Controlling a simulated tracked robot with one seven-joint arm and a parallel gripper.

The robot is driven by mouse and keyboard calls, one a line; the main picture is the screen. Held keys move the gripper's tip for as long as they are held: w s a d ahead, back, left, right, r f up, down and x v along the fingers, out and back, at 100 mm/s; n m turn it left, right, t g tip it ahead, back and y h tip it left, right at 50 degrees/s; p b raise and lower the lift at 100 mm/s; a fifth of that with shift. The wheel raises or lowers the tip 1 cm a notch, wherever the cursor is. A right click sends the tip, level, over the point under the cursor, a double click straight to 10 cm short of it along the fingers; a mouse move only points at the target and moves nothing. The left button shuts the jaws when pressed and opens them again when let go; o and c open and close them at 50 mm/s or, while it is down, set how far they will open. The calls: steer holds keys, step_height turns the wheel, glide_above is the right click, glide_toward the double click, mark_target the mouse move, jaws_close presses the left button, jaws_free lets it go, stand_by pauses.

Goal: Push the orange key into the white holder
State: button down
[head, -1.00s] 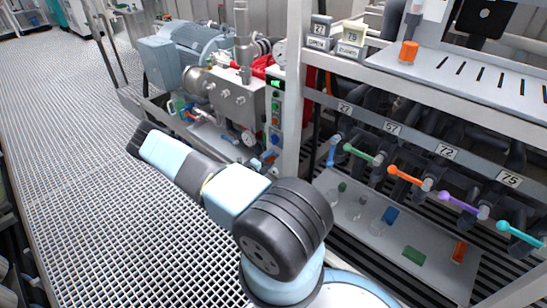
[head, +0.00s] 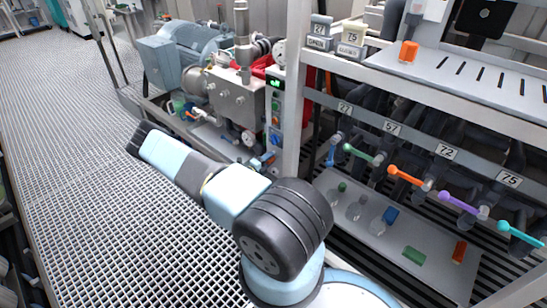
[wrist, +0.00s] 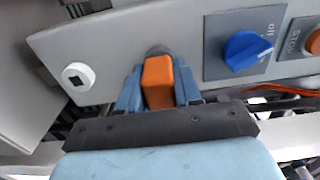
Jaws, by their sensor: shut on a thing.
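The orange key (wrist: 158,84) is in the middle of the wrist view, upright between the two blue fingers of my gripper (wrist: 158,80). The fingers are shut on it from both sides. Its far end points toward a grey panel, where a dark round part shows just behind it; I cannot tell if they touch. A small white round piece with a dark slot (wrist: 77,74), which looks like the white holder, sits on the panel to the left of the key, apart from it. I cannot make out the held key in the head view.
A blue knob (wrist: 246,50) and an orange stop button (wrist: 313,42) sit on the panel to the right. In the head view, a rack at right has coloured levers (head: 405,176), a lower tray (head: 345,225) with small blocks, and an orange piece (head: 409,51) on its upper shelf.

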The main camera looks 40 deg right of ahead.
steer(key=shift+a, duration=0.2)
steer(key=shift+s+a, duration=0.2)
steer(key=shift+a, duration=2.55)
step_height(320, 180, down, 12)
steer(key=a, duration=0.1)
steer(key=shift+r, duration=0.15)
steer(key=shift+w+d, duration=0.2)
steer(key=shift+d, duration=2.65)
